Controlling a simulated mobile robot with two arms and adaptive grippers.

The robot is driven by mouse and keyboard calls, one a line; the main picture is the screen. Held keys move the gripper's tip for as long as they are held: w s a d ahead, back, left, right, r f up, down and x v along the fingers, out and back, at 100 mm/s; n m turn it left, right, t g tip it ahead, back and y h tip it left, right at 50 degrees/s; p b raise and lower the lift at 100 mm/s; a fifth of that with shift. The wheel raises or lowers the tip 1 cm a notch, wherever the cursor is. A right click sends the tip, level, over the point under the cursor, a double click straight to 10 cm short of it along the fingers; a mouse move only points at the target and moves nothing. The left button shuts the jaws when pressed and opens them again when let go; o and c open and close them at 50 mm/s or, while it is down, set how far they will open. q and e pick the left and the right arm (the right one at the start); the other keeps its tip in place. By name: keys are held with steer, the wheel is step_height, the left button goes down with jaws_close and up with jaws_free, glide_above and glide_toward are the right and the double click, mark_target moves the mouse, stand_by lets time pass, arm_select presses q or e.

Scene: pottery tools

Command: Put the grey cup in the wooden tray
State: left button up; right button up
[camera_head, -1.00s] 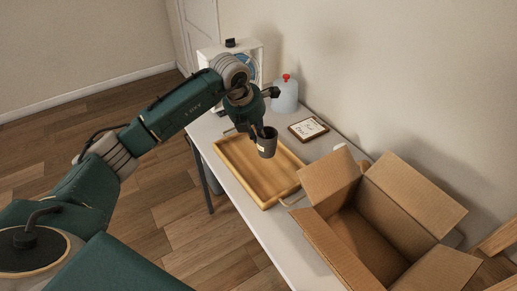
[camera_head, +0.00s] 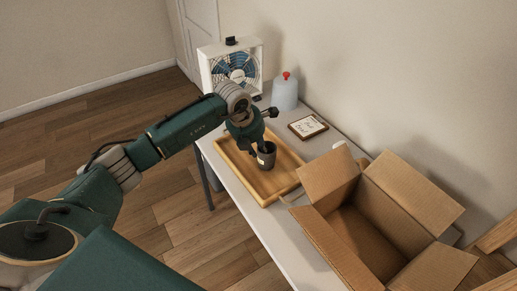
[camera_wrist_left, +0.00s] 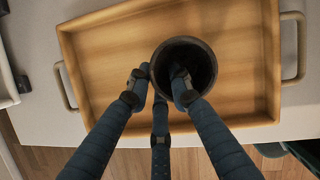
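The grey cup (camera_head: 268,157) is dark and upright, inside the outline of the wooden tray (camera_head: 246,176) in the head view. In the left wrist view the cup (camera_wrist_left: 207,60) is seen from above over the tray floor (camera_wrist_left: 120,60). I cannot tell whether its base touches the tray. My left gripper (camera_head: 262,146) is at the cup's rim. In the left wrist view its fingers (camera_wrist_left: 160,85) are closed on the cup's wall, with one finger inside the cup and others outside. My right gripper is not in view.
An open cardboard box (camera_head: 375,225) stands on the white table (camera_head: 280,235) nearer me. A framed card (camera_head: 308,127), a jug with a red cap (camera_head: 285,93) and a box fan (camera_head: 233,68) are beyond and beside the tray. The tray floor around the cup is bare.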

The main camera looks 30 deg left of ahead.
arm_select(q)
steer(key=shift+r, duration=0.35)
steer(key=b+v, duration=0.2)
steer(key=v, duration=0.9)
steer(key=shift+s+r, duration=0.2)
steer(key=shift+r, duration=0.05)
steer(key=shift+f, duration=0.1)
